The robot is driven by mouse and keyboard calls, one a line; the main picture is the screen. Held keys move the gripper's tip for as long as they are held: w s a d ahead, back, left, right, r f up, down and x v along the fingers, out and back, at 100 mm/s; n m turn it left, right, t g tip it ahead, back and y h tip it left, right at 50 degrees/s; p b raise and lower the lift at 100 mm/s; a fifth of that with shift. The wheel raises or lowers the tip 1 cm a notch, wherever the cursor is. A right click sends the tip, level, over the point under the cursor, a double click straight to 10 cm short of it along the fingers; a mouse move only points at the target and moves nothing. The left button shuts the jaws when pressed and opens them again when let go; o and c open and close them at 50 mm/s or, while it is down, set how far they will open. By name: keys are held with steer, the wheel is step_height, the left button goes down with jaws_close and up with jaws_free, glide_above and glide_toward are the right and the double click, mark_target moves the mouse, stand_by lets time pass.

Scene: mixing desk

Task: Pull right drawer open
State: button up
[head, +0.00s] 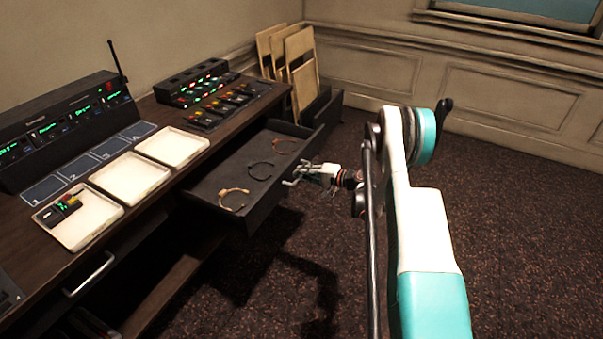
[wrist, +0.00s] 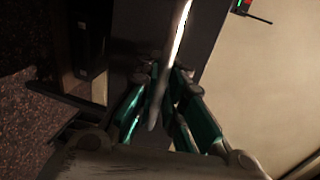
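The right drawer (head: 262,205) is dark and slid well out from under the desk, with its inside showing. Several thin curved bands, some tan and some dark, lie in it. My gripper (head: 318,174) is at the outer face of the drawer front, with my arm reaching in from the right. In the wrist view, the shiny bar handle (wrist: 174,55) runs between the two fingers of my gripper (wrist: 166,78). The fingertips are close together around the bar. The exact contact is dim and partly hidden.
The desk top (head: 152,110) carries several white trays (head: 176,146) and a radio console (head: 60,125). Another drawer handle (head: 90,273) is at the lower left. Folded chairs (head: 302,70) lean near the back wall. The carpet (head: 520,230) on the right is clear.

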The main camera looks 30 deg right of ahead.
steer(key=o, duration=0.4)
steer(key=shift+o, duration=0.2)
steer(key=v, duration=1.2)
